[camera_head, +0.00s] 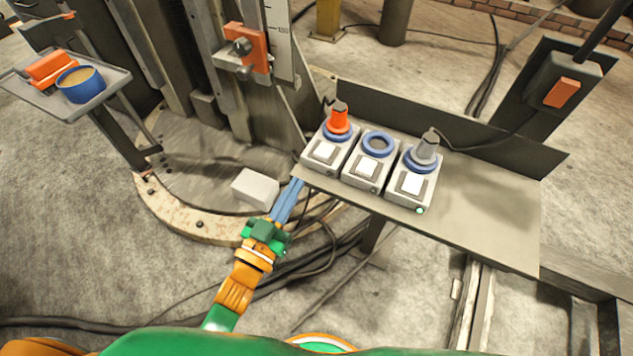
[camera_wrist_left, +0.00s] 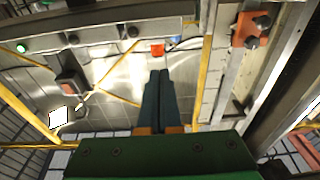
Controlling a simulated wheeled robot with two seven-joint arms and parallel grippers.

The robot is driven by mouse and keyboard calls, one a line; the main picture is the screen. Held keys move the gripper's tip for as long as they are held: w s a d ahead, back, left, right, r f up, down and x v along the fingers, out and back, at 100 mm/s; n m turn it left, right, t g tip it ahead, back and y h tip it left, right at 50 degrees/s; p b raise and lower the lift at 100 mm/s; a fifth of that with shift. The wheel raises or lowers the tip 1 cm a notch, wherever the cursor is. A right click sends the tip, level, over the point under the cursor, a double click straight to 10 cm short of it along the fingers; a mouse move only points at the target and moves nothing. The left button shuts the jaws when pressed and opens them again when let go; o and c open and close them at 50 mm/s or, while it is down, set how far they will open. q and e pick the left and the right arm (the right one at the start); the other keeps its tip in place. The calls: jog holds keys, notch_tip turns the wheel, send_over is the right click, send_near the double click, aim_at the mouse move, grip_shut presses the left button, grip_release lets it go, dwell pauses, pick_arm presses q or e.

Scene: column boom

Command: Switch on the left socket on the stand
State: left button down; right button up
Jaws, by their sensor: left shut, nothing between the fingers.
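The left socket (camera_head: 323,152) is a grey box with a white switch on its front face and a blue ring holding a red plug (camera_head: 338,119). It stands at the left end of the grey stand (camera_head: 487,200). The middle socket (camera_head: 366,172) has an empty blue ring. The right socket (camera_head: 412,186) holds a grey plug, and a green lamp glows at its front corner. My left gripper (camera_head: 298,183) is shut and empty, its blue fingers just in front of and below the left socket, apparently apart from the switch. The shut fingers also show in the left wrist view (camera_wrist_left: 160,78). My right gripper is out of view.
A white block (camera_head: 255,188) lies on the round base left of my gripper. A tray (camera_head: 95,98) with a blue cup stands at far left. A metal column with an orange clamp (camera_head: 246,47) rises behind the sockets. Cables run across the floor. The stand's right part is bare.

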pick_arm(q)
jog(key=shift+s+d+r+t+h, duration=0.1)
jog(key=shift+r+t+h, duration=0.1)
jog(key=shift+r, duration=0.4)
jog(key=shift+s+d+r+t+h, duration=0.1)
jog(key=shift+r+t+h, duration=0.1)
jog(key=shift+r, duration=0.35)
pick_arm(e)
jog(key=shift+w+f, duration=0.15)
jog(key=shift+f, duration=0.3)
pick_arm(q)
jog(key=shift+w, duration=0.1)
jog(key=r, duration=0.2)
send_over(324, 150)
jog(key=r+v, duration=0.1)
jog(key=v, duration=0.3)
jog(key=shift+w+f, duration=0.1)
jog(key=shift+f, duration=0.05)
notch_tip(324, 150, down, 3)
jog(key=shift+w+r+b, duration=0.15)
jog(key=shift+r+b, duration=0.05)
jog(key=shift+b, duration=0.75)
jog(key=shift+f, duration=0.6)
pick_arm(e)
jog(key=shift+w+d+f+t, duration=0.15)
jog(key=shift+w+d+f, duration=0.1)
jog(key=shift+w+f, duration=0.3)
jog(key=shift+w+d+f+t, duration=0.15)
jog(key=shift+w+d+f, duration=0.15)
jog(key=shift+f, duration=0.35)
